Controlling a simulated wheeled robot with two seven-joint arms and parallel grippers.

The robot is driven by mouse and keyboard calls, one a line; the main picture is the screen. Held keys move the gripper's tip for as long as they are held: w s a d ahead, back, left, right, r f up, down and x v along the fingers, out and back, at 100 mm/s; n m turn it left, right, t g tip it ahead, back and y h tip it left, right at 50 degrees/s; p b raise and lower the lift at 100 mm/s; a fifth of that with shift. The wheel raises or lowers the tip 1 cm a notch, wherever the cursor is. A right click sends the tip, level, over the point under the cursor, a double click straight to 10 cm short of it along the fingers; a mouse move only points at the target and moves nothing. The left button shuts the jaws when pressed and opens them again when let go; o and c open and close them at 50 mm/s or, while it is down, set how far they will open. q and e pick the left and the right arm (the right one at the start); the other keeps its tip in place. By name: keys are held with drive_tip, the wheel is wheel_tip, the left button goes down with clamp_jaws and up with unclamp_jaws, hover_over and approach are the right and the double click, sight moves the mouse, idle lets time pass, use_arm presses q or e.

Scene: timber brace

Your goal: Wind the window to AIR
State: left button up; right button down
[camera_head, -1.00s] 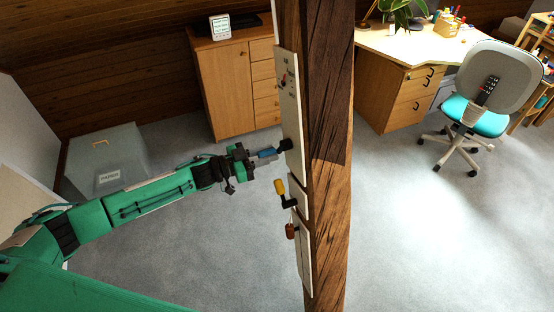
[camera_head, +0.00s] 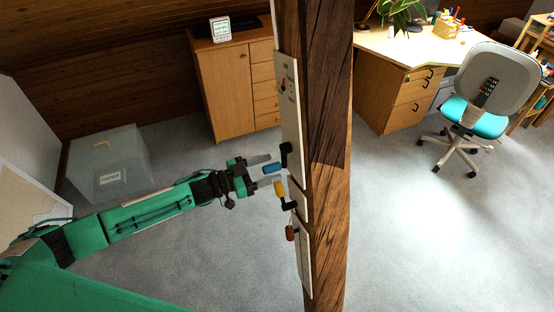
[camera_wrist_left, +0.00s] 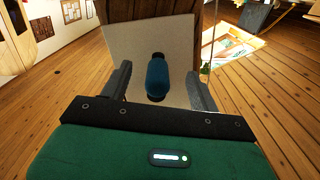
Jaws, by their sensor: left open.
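A blue crank handle (camera_head: 272,168) sticks out from a pale board (camera_head: 290,100) on the side of the timber post. Its black crank arm (camera_head: 286,153) runs up from it. A yellow handle (camera_head: 279,188) and a red-brown handle (camera_head: 290,233) sit lower on the post. My left gripper (camera_head: 265,171) is open, its fingers spread above and below the blue handle. In the left wrist view, the blue handle (camera_wrist_left: 157,78) stands between the two fingers with a gap on each side. My right gripper is out of view. The lettering on the board is too small to read.
The timber post (camera_head: 328,150) stands upright in the middle. Behind it are a wooden cabinet (camera_head: 225,95), a desk (camera_head: 385,85) and a swivel chair (camera_head: 485,90). A translucent box (camera_head: 110,160) stands at the left. Grey carpet (camera_head: 200,250) lies clear below my arm.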

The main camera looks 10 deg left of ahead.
use_arm(q)
drive_tip(key=shift+p+v, duration=0.3)
drive_tip(key=shift+v, duration=2.85)
drive_tip(key=w+a+f+n+t+y+b, duration=0.1)
drive_tip(key=a+f+n+y+b, duration=0.2)
drive_tip(key=f, duration=0.8)
drive_tip(key=a+f+n+t+y, duration=0.2)
drive_tip(key=a+f+y, duration=0.15)
drive_tip(key=f, duration=0.85)
drive_tip(key=s+a+f+n+g+y+b, duration=0.1)
drive_tip(key=s+a+f+y, duration=0.2)
drive_tip(key=f, duration=0.5)
drive_tip(key=s+a+f+n+g+y+b, duration=0.1)
drive_tip(key=s+f+y, duration=0.1)
drive_tip(key=s+f, duration=0.45)
drive_tip(key=s+f+n+g+y+b, duration=0.1)
drive_tip(key=s+f+g+y+b, duration=0.3)
drive_tip(key=s+f, duration=1.4)
drive_tip(key=s+d+f+g, duration=0.2)
drive_tip(key=s+f+g, duration=0.1)
drive_tip(key=s, duration=0.8)
drive_tip(key=s+d+f+g, duration=0.2)
drive_tip(key=s+f+g, duration=0.1)
drive_tip(key=s, duration=0.8)
drive_tip(key=shift+f+n+p, duration=0.4)
drive_tip(key=shift+f+p, duration=0.05)
drive_tip(key=shift+f, duration=0.3)
